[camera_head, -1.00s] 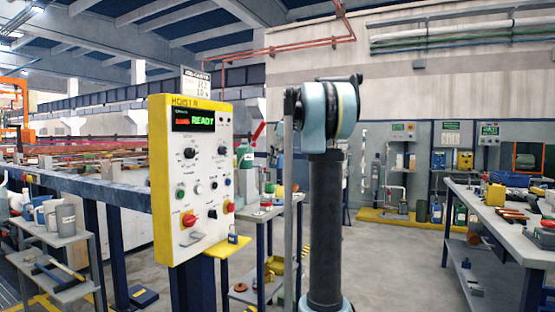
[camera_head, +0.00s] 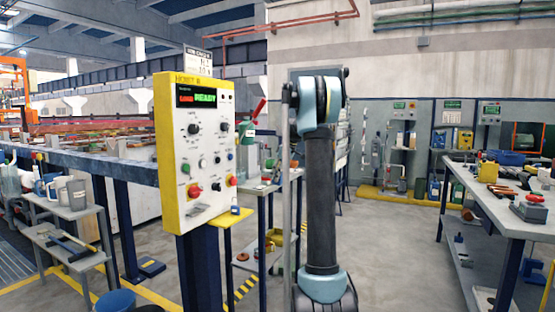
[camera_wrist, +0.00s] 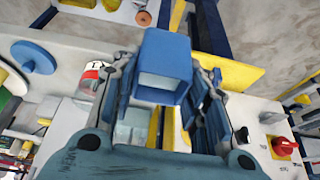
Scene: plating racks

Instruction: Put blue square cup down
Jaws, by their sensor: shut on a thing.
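The blue square cup (camera_wrist: 163,55) is in the upper middle of the wrist view, its square open end facing the camera. My gripper (camera_wrist: 163,88) is shut on it, with one jointed finger along the cup's left side and the other along its right. In the wrist view, the held cup appears in front of a pale surface and a yellow surface. I cannot tell its gap to either. In the head view my arm hangs at the middle, and the held cup and gripper are not visible there.
The yellow-edged hoist control panel (camera_head: 200,150) stands left of my arm in the head view. A small yellow shelf (camera_head: 228,221) projects beside it. A low cart (camera_head: 70,210) with grey mugs is at left, a workbench (camera_head: 510,212) at right.

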